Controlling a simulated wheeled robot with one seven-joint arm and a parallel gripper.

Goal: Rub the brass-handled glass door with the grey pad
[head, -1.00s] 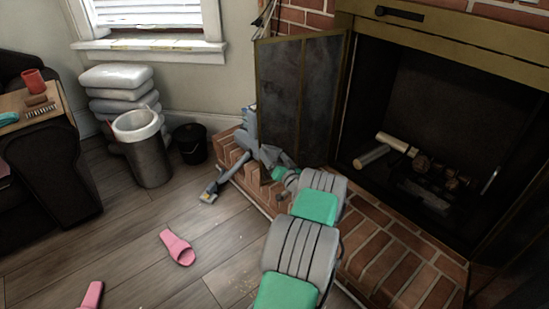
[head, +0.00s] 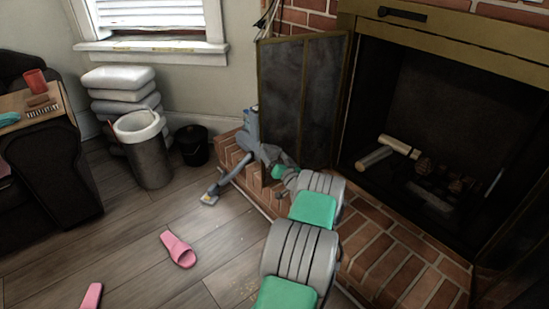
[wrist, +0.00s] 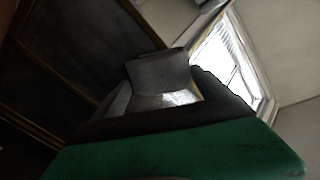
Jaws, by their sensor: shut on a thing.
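A dark glass door (head: 325,100) with a thin brass-coloured frame stands folded open at the left of the fireplace. Another dark door panel (head: 520,262) is partly in view at the lower right. I cannot make out a brass handle on either. My gripper (head: 274,157) is low in front of the left door, above the brick hearth. In the wrist view it is shut on the grey pad (wrist: 160,73), which sticks out beyond the dark fingers. The left door (wrist: 70,60) fills the left of that view; I cannot tell whether the pad touches it.
A grey-blue vacuum cleaner (head: 251,124) stands by the hearth (head: 378,255), close to my gripper. A bin (head: 147,160), a black bucket (head: 191,145) and stacked cushions (head: 118,92) are left. Pink slippers (head: 178,249) lie on the open floor.

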